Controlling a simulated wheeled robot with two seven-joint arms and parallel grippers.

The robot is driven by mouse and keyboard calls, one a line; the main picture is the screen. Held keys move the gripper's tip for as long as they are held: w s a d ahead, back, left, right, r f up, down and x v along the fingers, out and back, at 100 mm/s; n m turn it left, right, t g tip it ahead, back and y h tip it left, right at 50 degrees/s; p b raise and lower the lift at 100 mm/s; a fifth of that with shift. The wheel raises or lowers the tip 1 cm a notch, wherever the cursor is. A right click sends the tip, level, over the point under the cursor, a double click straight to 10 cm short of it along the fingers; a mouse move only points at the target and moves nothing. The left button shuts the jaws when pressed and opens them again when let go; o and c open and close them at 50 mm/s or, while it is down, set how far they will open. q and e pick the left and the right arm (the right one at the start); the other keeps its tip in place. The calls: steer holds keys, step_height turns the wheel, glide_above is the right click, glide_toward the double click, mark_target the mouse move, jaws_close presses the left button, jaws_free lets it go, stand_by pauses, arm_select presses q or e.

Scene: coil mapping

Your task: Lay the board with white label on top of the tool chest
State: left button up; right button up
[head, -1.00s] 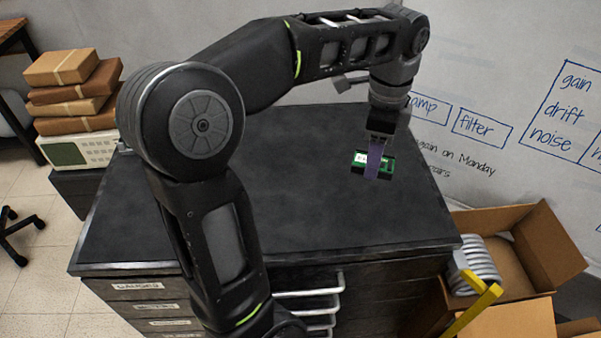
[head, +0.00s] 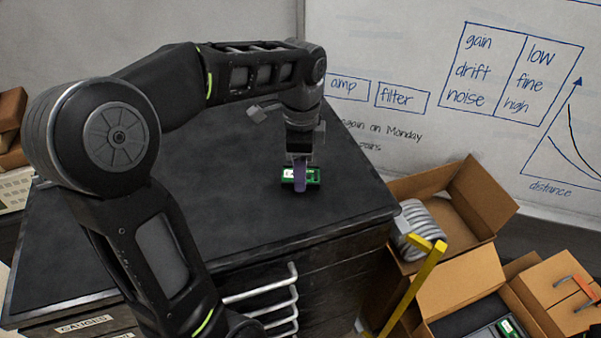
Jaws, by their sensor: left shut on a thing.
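The board with white label (head: 313,176) is a small green circuit board, with its white label showing on the left part. My left gripper (head: 300,178) points down and is shut on the board, its purple finger across the board's middle. The board is at or just above the dark top of the tool chest (head: 200,205), near its right rear part. I cannot tell whether it touches the surface. My left arm hides part of the chest's left and front. My right gripper is not in view.
An open cardboard box with a grey coil (head: 420,230) stands right of the chest, beside a yellow bar (head: 415,290). Another box (head: 560,285) holds an orange-handled item and a green board. Brown parcels (head: 12,120) sit at the far left. The chest top is otherwise clear.

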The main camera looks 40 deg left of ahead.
arm_select(q)
steer(key=shift+f, duration=0.95)
steer(key=shift+f, duration=0.15)
steer(key=o, duration=1.3)
steer(key=shift+o, duration=0.2)
